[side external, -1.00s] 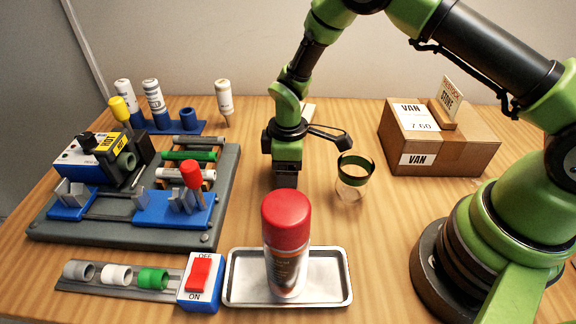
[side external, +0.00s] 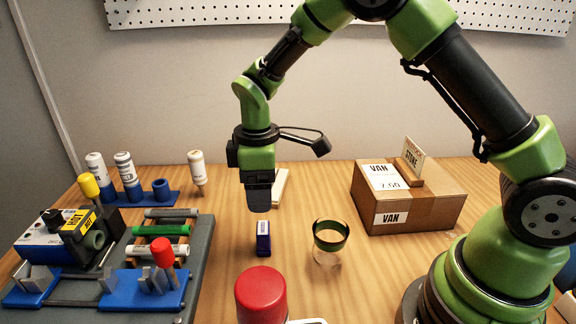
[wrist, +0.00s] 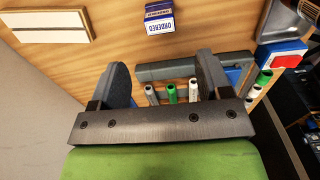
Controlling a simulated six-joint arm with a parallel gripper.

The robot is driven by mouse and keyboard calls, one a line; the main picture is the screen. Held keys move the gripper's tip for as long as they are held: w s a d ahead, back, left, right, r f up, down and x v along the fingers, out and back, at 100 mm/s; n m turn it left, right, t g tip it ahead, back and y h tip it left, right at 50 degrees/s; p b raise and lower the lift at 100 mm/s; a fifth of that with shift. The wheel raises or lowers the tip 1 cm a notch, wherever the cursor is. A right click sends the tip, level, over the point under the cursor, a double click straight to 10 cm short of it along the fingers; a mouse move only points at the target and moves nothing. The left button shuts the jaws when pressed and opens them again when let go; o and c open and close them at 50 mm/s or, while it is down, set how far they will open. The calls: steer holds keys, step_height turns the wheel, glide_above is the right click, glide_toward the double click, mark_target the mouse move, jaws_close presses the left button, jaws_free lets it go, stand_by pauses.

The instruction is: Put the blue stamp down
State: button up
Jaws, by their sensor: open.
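The blue stamp (side external: 263,238) stands upright on the bare wooden table, with a white label on its side. In the wrist view the stamp (wrist: 160,18) shows near the top edge, with "ORDERED" printed on its label. My gripper (side external: 259,208) is above the stamp in the side view, with a gap between them. In the wrist view its two grey fingers (wrist: 164,80) are spread apart with nothing between them.
A green-rimmed glass (side external: 329,243) stands just right of the stamp. A red-capped spray can (side external: 261,296) is in front. A cardboard box (side external: 409,206) sits at right, a grey fixture (side external: 198,250) at left. A pale block (side external: 281,187) lies behind my gripper.

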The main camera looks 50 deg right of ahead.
steer(key=s+d+r+m+t, duration=0.1)
steer(key=s+r+m+t, duration=0.15)
steer(key=r, duration=0.65)
steer(key=s+r+m+t, duration=0.1)
steer(key=s+r+m, duration=0.2)
steer(key=s, duration=0.3)
steer(key=s+d+r+m+t+y, duration=0.1)
steer(key=s+r+m+t, duration=0.1)
steer(key=s, duration=0.4)
steer(key=s+d+r+m+t+y, duration=0.1)
steer(key=s+r+m, duration=0.3)
steer(key=s+m, duration=0.1)
steer(key=shift+s+d+t, duration=0.25)
steer(key=shift+s+t, duration=0.1)
steer(key=shift+s, duration=0.15)
